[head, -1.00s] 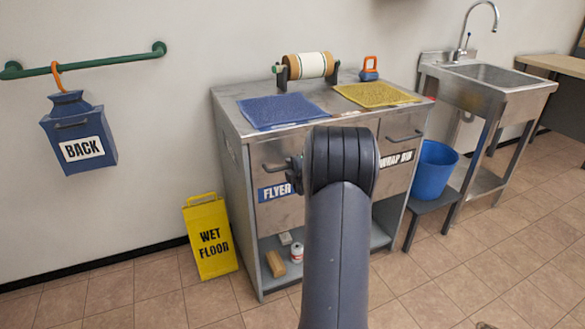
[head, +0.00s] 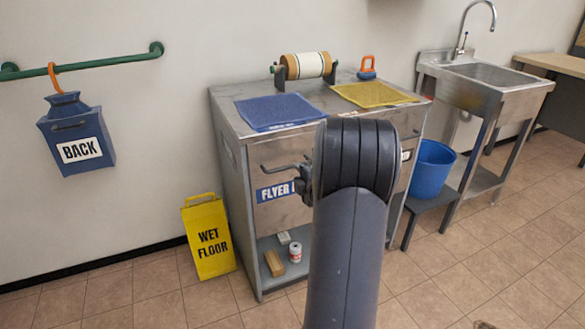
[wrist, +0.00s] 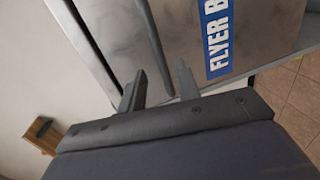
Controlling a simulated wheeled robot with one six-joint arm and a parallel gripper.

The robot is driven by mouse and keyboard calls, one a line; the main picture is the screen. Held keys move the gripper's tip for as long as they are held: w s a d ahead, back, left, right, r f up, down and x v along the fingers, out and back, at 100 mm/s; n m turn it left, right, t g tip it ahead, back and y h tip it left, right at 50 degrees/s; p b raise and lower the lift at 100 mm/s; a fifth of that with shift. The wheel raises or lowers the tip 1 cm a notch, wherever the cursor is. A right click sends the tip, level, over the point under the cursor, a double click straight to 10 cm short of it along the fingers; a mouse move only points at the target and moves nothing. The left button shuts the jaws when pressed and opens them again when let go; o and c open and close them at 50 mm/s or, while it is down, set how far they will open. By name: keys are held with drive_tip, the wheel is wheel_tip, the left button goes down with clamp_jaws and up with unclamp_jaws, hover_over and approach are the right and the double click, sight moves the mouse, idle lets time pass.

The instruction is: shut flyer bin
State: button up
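The flyer bin (head: 275,210) is the left metal front of the steel cabinet, with a blue and white label (head: 274,191). The label also shows sideways in the wrist view (wrist: 216,40). In the head view, a dark handle shape (head: 275,169) shows above the label, and my arm hides the front's right part. I cannot tell how far the bin stands open. In the head view my gripper is mostly hidden behind my arm.
The cabinet top holds a blue mat (head: 278,111), a yellow mat (head: 373,94) and a paper roll (head: 306,66). A yellow wet floor sign (head: 209,238) stands left of the cabinet. A blue bucket (head: 432,170) sits to the right, by the sink (head: 485,75).

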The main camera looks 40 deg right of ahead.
sight(291, 167)
drive_tip(key=shift+v, duration=1.7)
drive_tip(key=shift+f, duration=0.1)
drive_tip(key=b+x, duration=0.1)
drive_tip(key=x, duration=0.9)
drive_tip(key=shift+w, duration=0.25)
drive_tip(key=shift+s, duration=0.25)
drive_tip(key=shift+f+p+v, duration=0.15)
drive_tip(key=shift+p+v, duration=0.1)
drive_tip(key=shift+v, duration=0.55)
drive_tip(key=shift+f+p+v, duration=0.2)
drive_tip(key=shift+v, duration=0.6)
drive_tip(key=shift+r, duration=0.1)
